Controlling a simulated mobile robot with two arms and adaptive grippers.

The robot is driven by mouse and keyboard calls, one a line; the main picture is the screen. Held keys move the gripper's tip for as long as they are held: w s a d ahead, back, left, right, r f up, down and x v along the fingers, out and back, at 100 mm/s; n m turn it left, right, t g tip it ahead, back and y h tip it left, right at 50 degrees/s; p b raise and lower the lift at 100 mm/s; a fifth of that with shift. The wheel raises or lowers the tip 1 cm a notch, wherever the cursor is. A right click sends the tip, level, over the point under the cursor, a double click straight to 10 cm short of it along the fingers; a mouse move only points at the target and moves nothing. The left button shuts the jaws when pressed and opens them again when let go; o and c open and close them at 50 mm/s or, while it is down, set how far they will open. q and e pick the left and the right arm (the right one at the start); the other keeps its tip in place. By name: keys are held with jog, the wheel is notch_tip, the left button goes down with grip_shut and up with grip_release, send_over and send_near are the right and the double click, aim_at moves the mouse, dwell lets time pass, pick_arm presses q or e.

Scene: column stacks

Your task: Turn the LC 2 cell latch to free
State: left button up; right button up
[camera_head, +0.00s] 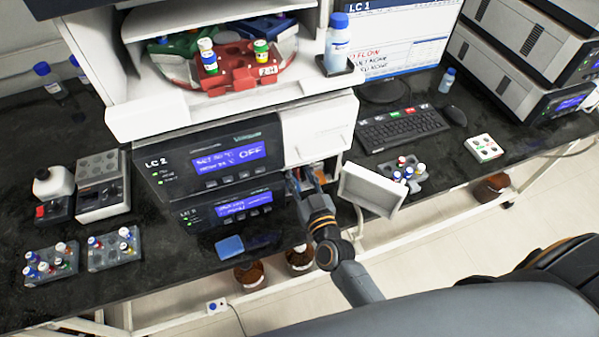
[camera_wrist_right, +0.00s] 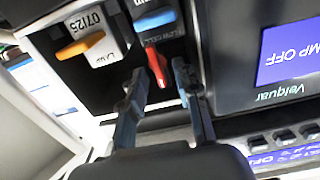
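The LC 2 unit (camera_head: 215,160) stands on the bench with its compartment open on the right side. In the right wrist view, which looks upside down, a red lever (camera_wrist_right: 156,65) sticks out below a partly readable label that seems to say "FLOW CELL"; I take it to be the cell latch. My right gripper (camera_wrist_right: 160,72) is open, with one finger on each side of the red lever and no clear contact. In the head view the right gripper (camera_head: 303,178) reaches into the compartment and hides the lever. My left gripper is not in view.
An orange lever (camera_wrist_right: 80,46) on a white cartridge sits beside the red one, with a blue part (camera_wrist_right: 155,19) close by. The open white door (camera_head: 370,190) stands right of my gripper. A blue block (camera_head: 229,246) lies on the bench front.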

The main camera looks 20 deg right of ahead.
grip_shut()
jog(key=shift+m, duration=0.3)
jog(key=m, duration=0.5)
jog(key=f+m+b, duration=0.1)
jog(key=m, duration=0.5)
jog(key=d+m+b, duration=0.1)
jog(key=m, duration=0.5)
jog(key=shift+d+f, duration=0.1)
jog(key=shift+f, duration=0.05)
jog(key=shift+m, duration=0.3)
grip_release()
